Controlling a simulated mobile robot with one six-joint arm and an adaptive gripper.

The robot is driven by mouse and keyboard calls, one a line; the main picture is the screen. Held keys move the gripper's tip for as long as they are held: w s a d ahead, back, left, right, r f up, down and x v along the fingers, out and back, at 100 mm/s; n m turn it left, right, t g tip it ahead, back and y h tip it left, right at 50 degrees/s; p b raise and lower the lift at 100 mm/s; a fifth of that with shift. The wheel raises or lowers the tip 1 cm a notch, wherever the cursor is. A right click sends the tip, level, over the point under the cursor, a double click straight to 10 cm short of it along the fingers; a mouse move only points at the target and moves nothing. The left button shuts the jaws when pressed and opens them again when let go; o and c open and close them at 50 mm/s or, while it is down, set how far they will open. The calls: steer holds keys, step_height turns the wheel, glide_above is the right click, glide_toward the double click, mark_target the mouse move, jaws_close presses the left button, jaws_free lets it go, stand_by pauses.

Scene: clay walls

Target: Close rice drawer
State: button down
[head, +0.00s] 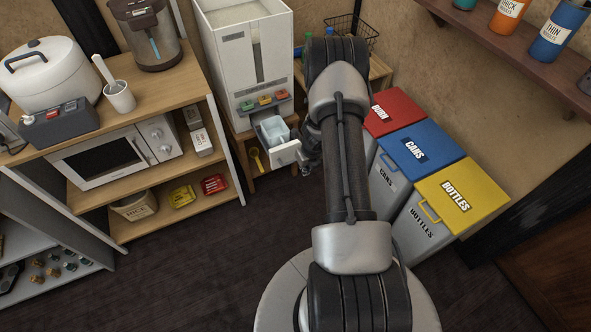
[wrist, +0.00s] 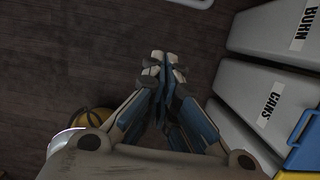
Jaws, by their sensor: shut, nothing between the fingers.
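The white rice dispenser (head: 243,55) stands on a low wooden stand, with green, orange and red buttons on its front. Its rice drawer (head: 275,131) is pulled out below the buttons and shows a pale inside. The drawer's white front (head: 285,153) faces the room and has a small dark mark. My gripper (head: 305,168) is just right of the drawer front in the head view; I cannot tell whether they touch. In the wrist view my gripper (wrist: 161,66) has its fingers together, with nothing between them. A white edge at the top of that view is too cropped to name surely.
Burn (head: 388,108), cans (head: 420,150) and bottles (head: 455,195) bins stand close right of my arm. A wooden shelf with a microwave (head: 117,154) and a rice cooker (head: 52,72) is at the left. A yellow object (head: 256,161) hangs under the drawer. The dark floor in front is clear.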

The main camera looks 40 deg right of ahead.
steer(key=w+d+f+b, duration=0.1)
steer(key=w+f, duration=0.5)
steer(key=f, duration=0.1)
stand_by(0.5)
steer(key=shift+d+f, duration=0.1)
